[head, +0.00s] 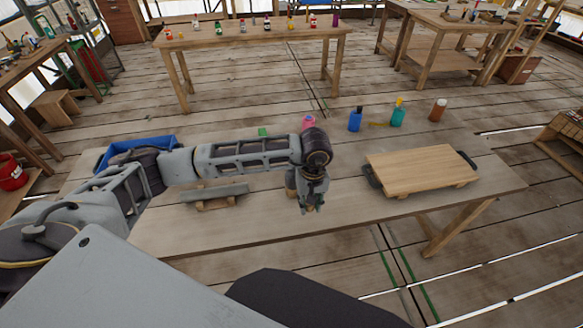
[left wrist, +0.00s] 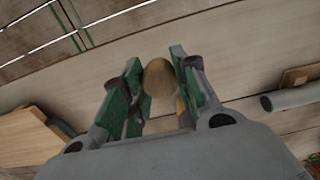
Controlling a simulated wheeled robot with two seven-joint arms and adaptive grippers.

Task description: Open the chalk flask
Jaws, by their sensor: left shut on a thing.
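My left gripper (head: 311,207) points down over the near middle of the table. In the left wrist view its green-padded fingers (left wrist: 158,92) are closed around a tan, round-topped thing (left wrist: 159,76). Most of that thing is hidden by the fingers and wrist, so I cannot tell whether it is a flask or a stopper. Behind the arm stand a pink bottle (head: 308,121), a blue bottle (head: 355,120), a teal bottle with a yellow top (head: 397,116) and a brown bottle (head: 438,110). I cannot tell which is the chalk flask. My right gripper is not seen.
A wooden board (head: 420,170) with dark handles lies at the right. A grey bar on wooden supports (head: 214,193) lies left of the gripper. A blue bin (head: 135,148) stands at the back left. The table's front middle is mostly clear.

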